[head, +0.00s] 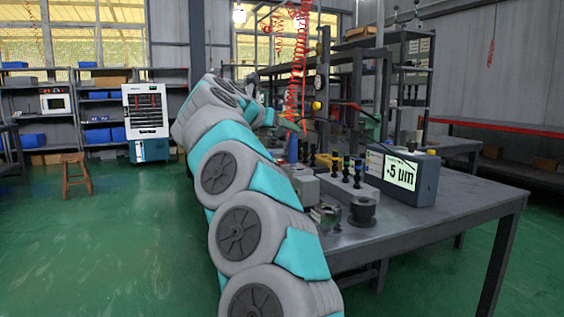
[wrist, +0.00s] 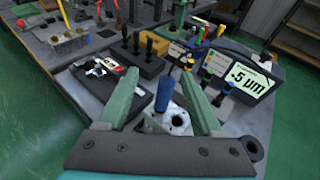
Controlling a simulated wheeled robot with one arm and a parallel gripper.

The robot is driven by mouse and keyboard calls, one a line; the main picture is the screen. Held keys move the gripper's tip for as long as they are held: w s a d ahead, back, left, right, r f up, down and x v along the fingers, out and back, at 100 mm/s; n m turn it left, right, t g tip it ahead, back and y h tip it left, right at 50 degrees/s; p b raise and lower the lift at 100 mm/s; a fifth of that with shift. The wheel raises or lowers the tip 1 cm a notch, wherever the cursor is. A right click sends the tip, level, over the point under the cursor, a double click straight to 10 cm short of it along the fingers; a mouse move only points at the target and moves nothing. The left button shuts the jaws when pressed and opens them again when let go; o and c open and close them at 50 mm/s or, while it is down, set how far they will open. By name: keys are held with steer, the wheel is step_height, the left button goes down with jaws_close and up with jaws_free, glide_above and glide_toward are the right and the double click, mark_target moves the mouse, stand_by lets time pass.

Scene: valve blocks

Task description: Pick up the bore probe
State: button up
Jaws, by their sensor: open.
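A blue upright handle (wrist: 164,93), which looks like the bore probe, stands at a pale metal block with round holes (wrist: 178,121) in the wrist view. I cannot tell whether its lower end sits in the block or beside it. My gripper (wrist: 160,79) is open, with its green fingers apart to the left and right of the handle and no visible contact. In the head view my arm reaches over the bench, and my fingertips are too small and covered to make out.
A rack of black pins (wrist: 143,57), a dark boxed device (wrist: 98,82) and a black ring (wrist: 252,148) are close around. Bare bench top lies at the right.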

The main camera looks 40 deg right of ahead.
mark_target(290, 141)
steer(key=f, duration=0.1)
steer(key=f+m+g, duration=0.1)
steer(key=shift+s+d+f+y, duration=0.1)
steer(key=shift+s+f+y, duration=0.25)
steer(key=shift+s+y, duration=0.05)
steer(key=shift+d+f, duration=0.25)
steer(key=shift+p+x, duration=0.65)
steer(key=shift+x, duration=2.85)
steer(key=shift+r, duration=0.1)
jaws_close()
